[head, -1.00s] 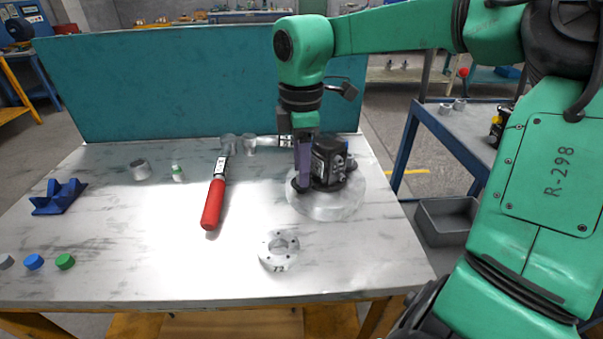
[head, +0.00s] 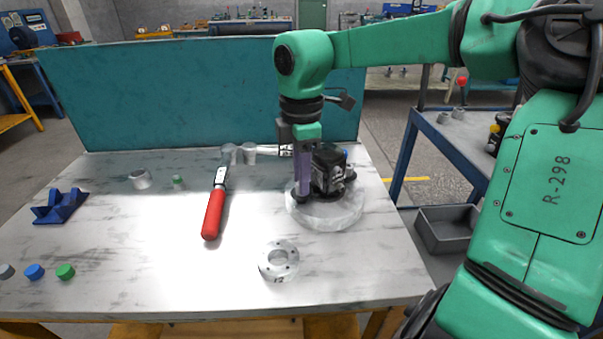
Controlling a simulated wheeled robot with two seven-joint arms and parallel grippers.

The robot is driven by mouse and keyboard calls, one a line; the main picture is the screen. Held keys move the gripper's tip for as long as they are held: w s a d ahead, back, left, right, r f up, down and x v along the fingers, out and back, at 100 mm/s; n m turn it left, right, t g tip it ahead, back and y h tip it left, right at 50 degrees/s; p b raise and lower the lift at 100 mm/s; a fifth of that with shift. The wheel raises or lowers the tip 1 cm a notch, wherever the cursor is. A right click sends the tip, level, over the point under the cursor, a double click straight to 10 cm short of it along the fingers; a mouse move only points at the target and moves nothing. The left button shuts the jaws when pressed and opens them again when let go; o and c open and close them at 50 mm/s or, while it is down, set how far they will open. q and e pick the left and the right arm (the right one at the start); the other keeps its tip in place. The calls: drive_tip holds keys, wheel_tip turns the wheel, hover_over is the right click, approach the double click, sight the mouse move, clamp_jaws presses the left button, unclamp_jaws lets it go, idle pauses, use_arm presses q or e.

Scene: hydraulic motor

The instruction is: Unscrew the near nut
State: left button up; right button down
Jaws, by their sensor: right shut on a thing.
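The black hydraulic motor (head: 328,172) stands on a round light metal disc (head: 335,214) at the right of the table. My right gripper (head: 303,196) points straight down at the motor's left side, its fingertips low by the motor's flange. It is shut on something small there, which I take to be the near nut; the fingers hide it. My left gripper is not in the view.
A red-handled wrench (head: 214,212) lies left of the disc. A flanged ring (head: 279,260) lies in front. A blue holder (head: 60,206) and small caps (head: 65,271) are at the left. A teal panel (head: 180,95) closes the back.

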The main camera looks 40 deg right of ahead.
drive_tip(key=shift+r+n+p, duration=0.25)
drive_tip(key=shift+n+p, duration=0.05)
drive_tip(key=shift+n, duration=0.8)
drive_tip(key=shift+f+n, duration=0.1)
drive_tip(key=shift+n, duration=0.5)
drive_tip(key=shift+f+n, duration=0.1)
drive_tip(key=shift+n, duration=0.2)
drive_tip(key=shift+r+n+p, duration=0.2)
drive_tip(key=shift+n+p, duration=0.25)
drive_tip(key=shift+n, duration=1.05)
drive_tip(key=shift+f+n+p, duration=0.15)
drive_tip(key=shift+n+p, duration=0.2)
drive_tip(key=shift+n, duration=0.45)
drive_tip(key=c, duration=0.9)
unclamp_jaws()
